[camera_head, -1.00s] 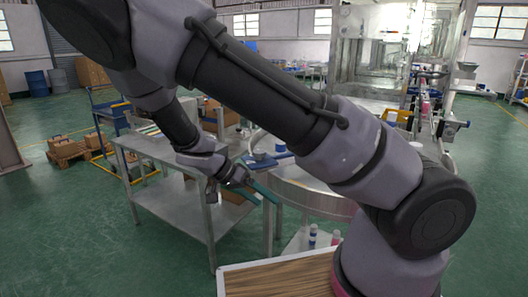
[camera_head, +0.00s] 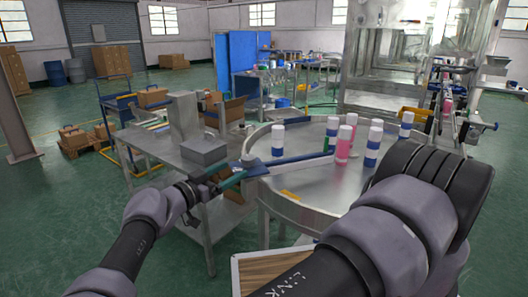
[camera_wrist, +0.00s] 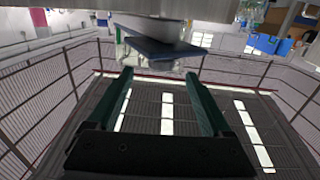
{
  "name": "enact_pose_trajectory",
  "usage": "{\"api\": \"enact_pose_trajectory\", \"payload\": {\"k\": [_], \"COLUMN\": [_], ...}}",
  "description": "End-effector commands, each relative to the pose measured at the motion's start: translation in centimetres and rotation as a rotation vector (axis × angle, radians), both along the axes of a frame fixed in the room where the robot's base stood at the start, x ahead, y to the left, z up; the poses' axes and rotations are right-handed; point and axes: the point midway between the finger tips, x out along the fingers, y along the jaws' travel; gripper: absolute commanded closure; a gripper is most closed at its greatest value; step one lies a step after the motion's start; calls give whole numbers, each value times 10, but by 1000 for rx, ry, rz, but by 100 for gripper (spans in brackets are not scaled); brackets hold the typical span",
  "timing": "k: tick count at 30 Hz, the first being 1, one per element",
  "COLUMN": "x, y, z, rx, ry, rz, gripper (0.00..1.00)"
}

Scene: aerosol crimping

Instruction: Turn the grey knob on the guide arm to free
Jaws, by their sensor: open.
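The guide arm (camera_head: 295,159) is a blue bar reaching over the edge of the round metal table. A small pale grey piece (camera_head: 248,160) sits at its left end; I cannot tell for sure that it is the knob. My gripper (camera_head: 240,177) is beside that end, at the table's left rim. In the wrist view my gripper (camera_wrist: 158,78) shows two green fingers apart with nothing between them. A blue bar (camera_wrist: 157,52) lies beyond the fingertips, under a rounded grey part (camera_wrist: 150,28). The knob's setting cannot be read.
The round table (camera_head: 303,187) carries several white-capped bottles, blue and pink (camera_head: 345,143). A steel bench (camera_head: 160,147) with a grey block (camera_head: 204,150) stands left of it.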

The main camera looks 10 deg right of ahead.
Motion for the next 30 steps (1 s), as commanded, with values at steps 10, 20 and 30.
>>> {"api": "enact_pose_trajectory", "payload": {"k": [10, 20, 30], "x": [16, 58, 73], "y": [-15, -59, -74], "z": [2, 2, 2], "rx": [-3, -3, -3], "ry": [-21, -20, -19], "rz": [11, 12, 15], "gripper": [16, 16, 16]}}
